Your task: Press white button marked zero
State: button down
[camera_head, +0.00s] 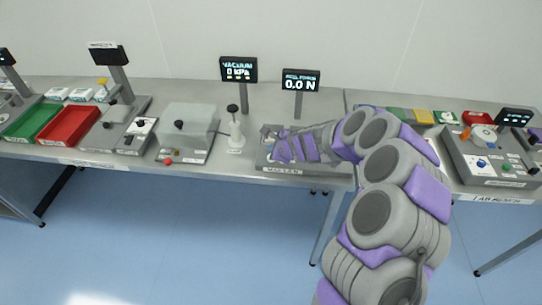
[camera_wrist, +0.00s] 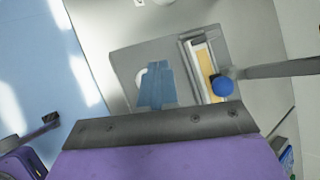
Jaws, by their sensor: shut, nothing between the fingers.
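My gripper (camera_head: 270,134) is over the grey device plate (camera_head: 270,160) in front of the force display (camera_head: 300,81), which reads 0.0 N. In the wrist view its blue fingers (camera_wrist: 157,86) are shut and empty above a grey plate. A white round part (camera_wrist: 140,77) shows beside the fingers and is partly hidden by them. It may be the white button, but no zero mark is readable. I cannot tell whether the fingers touch it. My arm hides part of this device in the head view.
A white post (camera_head: 236,132) and a clear box (camera_head: 188,125) stand to the left. The vacuum display (camera_head: 238,69) is behind.

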jog(key=shift+r+p, duration=2)
jog(key=shift+r, duration=0.4)
jog(key=shift+f, duration=0.1)
